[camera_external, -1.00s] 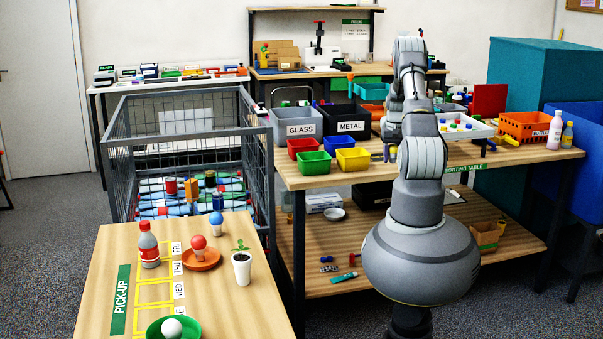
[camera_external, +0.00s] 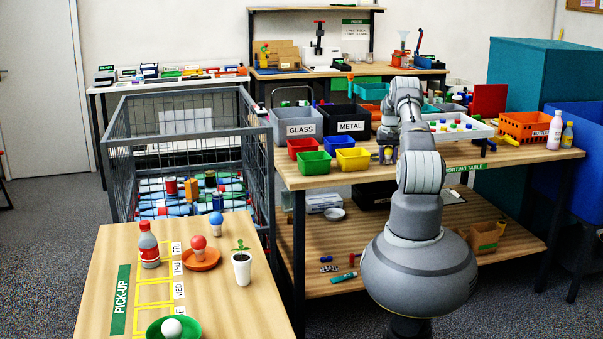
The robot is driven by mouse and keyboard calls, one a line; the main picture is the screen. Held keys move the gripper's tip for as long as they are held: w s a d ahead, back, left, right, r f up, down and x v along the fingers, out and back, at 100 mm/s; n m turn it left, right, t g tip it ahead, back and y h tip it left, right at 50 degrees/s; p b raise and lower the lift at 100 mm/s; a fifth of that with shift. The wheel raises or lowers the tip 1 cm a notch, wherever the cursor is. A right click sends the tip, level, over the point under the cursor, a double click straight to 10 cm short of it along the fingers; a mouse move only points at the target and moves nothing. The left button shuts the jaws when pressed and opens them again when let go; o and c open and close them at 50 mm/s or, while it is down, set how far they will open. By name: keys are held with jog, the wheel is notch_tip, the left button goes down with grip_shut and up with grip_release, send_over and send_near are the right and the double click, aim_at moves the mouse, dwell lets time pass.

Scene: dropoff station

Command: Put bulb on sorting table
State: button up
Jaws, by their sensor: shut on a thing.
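My gripper (camera_external: 388,155) is small in view, low over the near side of the sorting table (camera_external: 455,155), just right of the yellow bin (camera_external: 352,158). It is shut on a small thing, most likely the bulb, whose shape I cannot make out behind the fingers. I cannot tell whether that thing touches the tabletop.
Red, green and yellow bins and the GLASS (camera_external: 297,125) and METAL (camera_external: 347,122) boxes stand left of my gripper. A white tray (camera_external: 462,130) and orange crate (camera_external: 525,126) stand right. The pick-up table (camera_external: 215,295) holds a bottle, coloured balls and a plant.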

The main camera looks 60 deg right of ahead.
jog(key=shift+f, duration=0.2)
jog(key=o, duration=0.9)
jog(key=shift+c, duration=0.2)
jog(key=shift+r, duration=0.15)
